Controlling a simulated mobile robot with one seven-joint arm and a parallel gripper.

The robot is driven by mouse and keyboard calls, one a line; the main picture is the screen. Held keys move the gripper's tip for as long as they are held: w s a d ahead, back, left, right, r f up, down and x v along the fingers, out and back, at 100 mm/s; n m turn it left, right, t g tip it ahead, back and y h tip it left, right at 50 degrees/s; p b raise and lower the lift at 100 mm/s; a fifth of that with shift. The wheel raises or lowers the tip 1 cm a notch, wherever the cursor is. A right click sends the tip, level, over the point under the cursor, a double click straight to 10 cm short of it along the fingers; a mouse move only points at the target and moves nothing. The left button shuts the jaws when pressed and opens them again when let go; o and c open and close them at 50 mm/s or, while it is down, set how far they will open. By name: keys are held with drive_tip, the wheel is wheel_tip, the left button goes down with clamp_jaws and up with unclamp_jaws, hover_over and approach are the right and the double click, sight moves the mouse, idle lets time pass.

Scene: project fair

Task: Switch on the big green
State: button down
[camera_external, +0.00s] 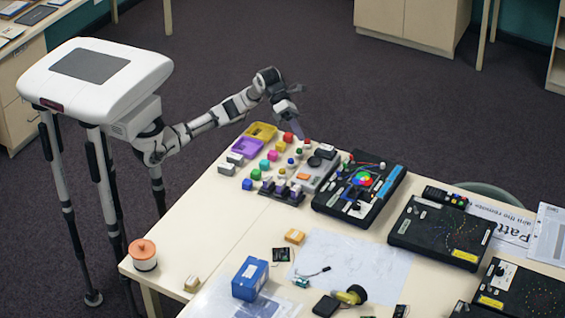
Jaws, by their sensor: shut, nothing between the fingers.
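My gripper (301,130) is shut and empty. It points down above the far edge of the table, close to a small red-topped piece (307,141). Whether it touches that piece is not clear. I cannot tell which is the big green, or whether anything is lit by a switch. A grey panel (322,180) lies left of the black board.
A yellow tray (261,131) and a purple tray (247,147) lie left of my gripper, with several coloured blocks in front. More black boards (441,232) stand to the right. A blue box (250,278) and white paper (365,263) lie nearer the camera.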

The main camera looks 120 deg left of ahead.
sight(345, 165)
drive_tip(key=w+a+f+n+g+y, duration=0.1)
drive_tip(key=a+f+n+g+y, duration=0.2)
drive_tip(key=a+f+n+y, duration=0.1)
wheel_tip(345, 165, down, 3)
drive_tip(key=a+y, duration=0.1)
drive_tip(key=y, duration=0.1)
drive_tip(key=shift+w+f+y, duration=0.15)
drive_tip(key=shift+w+y, duration=0.1)
drive_tip(key=shift+y, duration=0.15)
drive_tip(key=p+x, duration=0.1)
drive_tip(key=x, duration=0.8)
drive_tip(key=shift+w+f+p, duration=0.1)
drive_tip(key=shift+f+p, duration=0.3)
drive_tip(key=shift+f, duration=0.05)
drive_tip(key=shift+w+a+r+p, duration=0.3)
drive_tip(key=shift+w+a+p, duration=0.2)
drive_tip(key=shift+w+a, duration=0.4)
drive_tip(key=shift+w+a+r, duration=0.1)
drive_tip(key=shift+w+a, duration=0.4)
drive_tip(key=shift+w, duration=0.05)
